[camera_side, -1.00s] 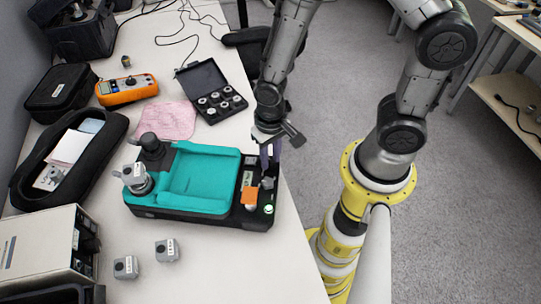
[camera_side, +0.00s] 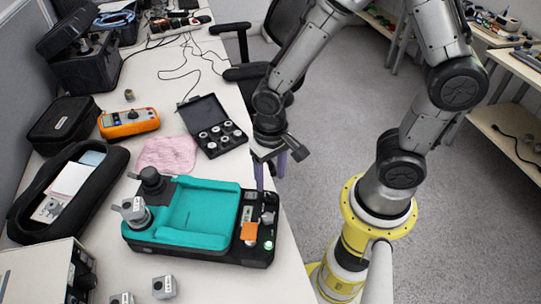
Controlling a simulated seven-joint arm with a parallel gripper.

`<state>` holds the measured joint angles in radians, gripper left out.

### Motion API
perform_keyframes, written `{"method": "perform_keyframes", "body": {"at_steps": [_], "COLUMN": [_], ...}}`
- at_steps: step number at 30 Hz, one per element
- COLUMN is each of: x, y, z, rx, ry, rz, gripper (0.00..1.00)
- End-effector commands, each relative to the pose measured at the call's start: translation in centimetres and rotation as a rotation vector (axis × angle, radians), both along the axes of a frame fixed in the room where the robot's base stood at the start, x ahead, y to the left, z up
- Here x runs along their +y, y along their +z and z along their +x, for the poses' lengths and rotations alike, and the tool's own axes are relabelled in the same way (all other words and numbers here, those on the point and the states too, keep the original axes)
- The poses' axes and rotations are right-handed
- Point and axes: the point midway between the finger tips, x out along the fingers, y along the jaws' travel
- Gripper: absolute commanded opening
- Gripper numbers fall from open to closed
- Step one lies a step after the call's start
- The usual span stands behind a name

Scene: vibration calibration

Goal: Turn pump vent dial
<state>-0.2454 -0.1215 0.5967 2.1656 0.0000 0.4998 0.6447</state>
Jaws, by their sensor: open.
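A black device with a teal tray (camera_side: 200,213) stands on the white table. A narrow black panel on its right side carries small grey knobs, one of them a knob (camera_side: 267,217) near the right edge. An orange part (camera_side: 250,231) and a small round greenish button (camera_side: 268,245) sit lower on this panel. I cannot tell for certain which knob is the vent dial. My gripper (camera_side: 270,181) is open and empty, its purple fingers pointing down just above the far end of the panel, apart from the knob.
Grey cylindrical fittings (camera_side: 136,210) stand at the device's left end. Loose grey blocks (camera_side: 164,287) lie in front. Behind are a pink cloth (camera_side: 168,154), an open black case of weights (camera_side: 213,126) and an orange meter (camera_side: 129,122). The table edge runs close to the device's right side.

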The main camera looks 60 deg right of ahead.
Motion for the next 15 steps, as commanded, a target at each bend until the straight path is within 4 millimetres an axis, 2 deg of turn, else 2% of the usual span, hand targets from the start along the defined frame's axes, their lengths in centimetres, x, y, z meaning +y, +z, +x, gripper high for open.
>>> {"method": "perform_keyframes", "body": {"at_steps": [1,6,10,15], "x": [0.0,0.0,0.0,0.0], "y": [1.3,4.5,6.2,7.2], "z": [0.2,0.1,0.1,0.0], "rx": [-0.007,-0.006,-0.004,0.0], "ry": [0.0,0.0,0.0,0.0], "rz": [0.002,0.001,0.001,0.0], "gripper": [0.62,0.62,0.62,0.62]}}
